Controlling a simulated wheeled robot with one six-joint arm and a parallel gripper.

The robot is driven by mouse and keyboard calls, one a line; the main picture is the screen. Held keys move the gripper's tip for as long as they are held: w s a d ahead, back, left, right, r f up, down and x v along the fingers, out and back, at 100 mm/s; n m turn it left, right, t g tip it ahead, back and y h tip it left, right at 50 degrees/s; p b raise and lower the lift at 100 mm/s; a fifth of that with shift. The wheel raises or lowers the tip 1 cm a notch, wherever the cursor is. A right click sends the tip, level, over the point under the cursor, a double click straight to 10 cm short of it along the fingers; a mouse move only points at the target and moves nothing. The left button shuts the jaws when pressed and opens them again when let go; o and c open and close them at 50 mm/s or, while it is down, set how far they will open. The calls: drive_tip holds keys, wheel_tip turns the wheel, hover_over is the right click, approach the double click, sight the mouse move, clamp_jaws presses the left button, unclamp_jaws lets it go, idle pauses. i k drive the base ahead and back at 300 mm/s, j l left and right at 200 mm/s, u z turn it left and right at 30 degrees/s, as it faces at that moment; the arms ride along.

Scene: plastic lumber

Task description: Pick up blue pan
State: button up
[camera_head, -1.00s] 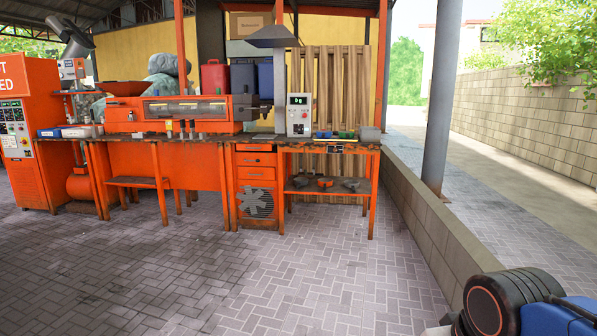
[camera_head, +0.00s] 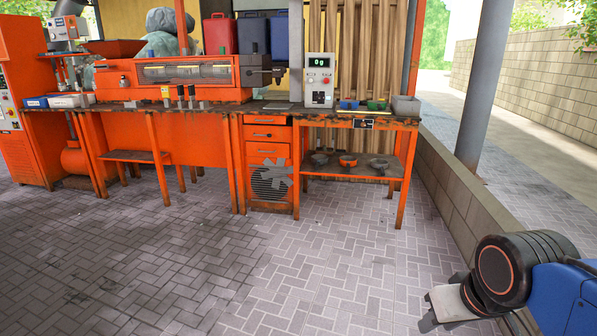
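A small blue pan (camera_head: 348,105) sits on the orange workbench's dark top, right of the grey control box. A green pan (camera_head: 376,105) and a larger grey pan (camera_head: 405,106) stand in a row to its right. My gripper (camera_head: 429,311) is at the lower right, low over the paving and well apart from the bench. It shows as a pale grey block with small dark tips, and nothing can be seen held in it. Its finger gap is too small and turned away to judge.
A grey control box (camera_head: 319,80) stands behind. A low block wall (camera_head: 445,190) runs along the right. The paved floor ahead is clear.

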sight(345, 103)
drive_tip(key=i, duration=1.7)
